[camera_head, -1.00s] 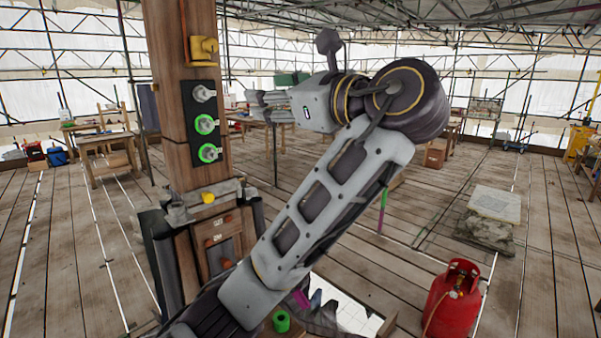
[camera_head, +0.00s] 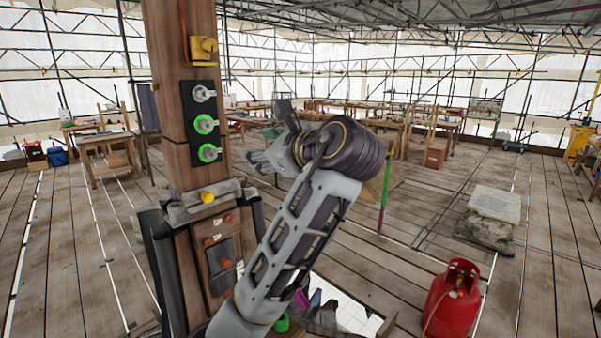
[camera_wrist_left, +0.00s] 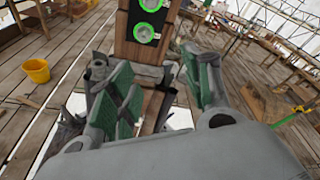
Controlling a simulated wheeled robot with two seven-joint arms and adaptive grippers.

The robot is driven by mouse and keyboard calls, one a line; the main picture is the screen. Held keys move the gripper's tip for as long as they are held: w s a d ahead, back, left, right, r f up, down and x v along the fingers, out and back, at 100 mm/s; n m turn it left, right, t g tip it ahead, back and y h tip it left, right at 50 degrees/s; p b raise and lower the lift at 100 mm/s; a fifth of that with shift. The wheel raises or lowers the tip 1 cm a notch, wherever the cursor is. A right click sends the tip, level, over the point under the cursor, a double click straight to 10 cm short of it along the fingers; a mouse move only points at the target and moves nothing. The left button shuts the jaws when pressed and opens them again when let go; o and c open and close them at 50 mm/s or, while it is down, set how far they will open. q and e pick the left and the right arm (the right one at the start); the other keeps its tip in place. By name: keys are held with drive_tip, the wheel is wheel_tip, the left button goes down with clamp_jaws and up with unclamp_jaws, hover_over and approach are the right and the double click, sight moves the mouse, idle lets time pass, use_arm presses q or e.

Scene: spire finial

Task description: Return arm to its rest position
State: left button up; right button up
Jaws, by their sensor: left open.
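My left arm rises from the bottom middle of the head view. Its gripper (camera_head: 262,160) is just right of the wooden post (camera_head: 180,150), pointing left toward it. In the left wrist view the gripper's green-padded fingers (camera_wrist_left: 160,95) are spread apart with nothing between them. The post (camera_wrist_left: 142,50) stands beyond the fingers there. A black panel (camera_head: 192,124) on the post carries several round knobs, two of them ringed in green. My right gripper is in neither view.
A yellow box (camera_head: 203,50) sits high on the post. A red gas cylinder (camera_head: 452,299) stands at the lower right. Stone slabs (camera_head: 492,205) lie on the plank floor at right. A yellow bucket (camera_wrist_left: 37,70) shows in the left wrist view. Workbenches (camera_head: 105,150) stand farther back.

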use_arm(q)
drive_tip(key=a+f+n+g+h, duration=0.2)
drive_tip(key=a+f+n+h, duration=0.15)
drive_tip(key=f, duration=1.25)
drive_tip(key=a+f+n+g+h, duration=0.25)
drive_tip(key=a+f, duration=0.25)
drive_tip(key=f, duration=1.1)
drive_tip(key=s+a+f+n+g+h, duration=0.25)
drive_tip(key=s+f+n, duration=0.5)
drive_tip(key=f, duration=0.65)
drive_tip(key=s+a+f+n+g+h, duration=0.1)
drive_tip(key=s+f+n, duration=0.15)
drive_tip(key=s, duration=0.35)
drive_tip(key=s+a+f+n, duration=0.2)
drive_tip(key=s+f, duration=0.2)
drive_tip(key=s, duration=0.2)
drive_tip(key=s+a+f+n+g+h, duration=0.1)
drive_tip(key=s+f+n, duration=0.15)
drive_tip(key=s, duration=0.35)
drive_tip(key=s+f+m+g+b, duration=0.1)
drive_tip(key=s+f+b, duration=0.15)
drive_tip(key=f, duration=3.35)
drive_tip(key=s+a+f, duration=0.2)
drive_tip(key=s+f, duration=0.8)
drive_tip(key=s, duration=0.1)
drive_tip(key=s+a+f+g+b, duration=0.1)
drive_tip(key=s+a+f, duration=0.1)
drive_tip(key=s+f, duration=0.9)
drive_tip(key=shift+s+y+b, duration=0.3)
drive_tip(key=shift+y, duration=0.05)
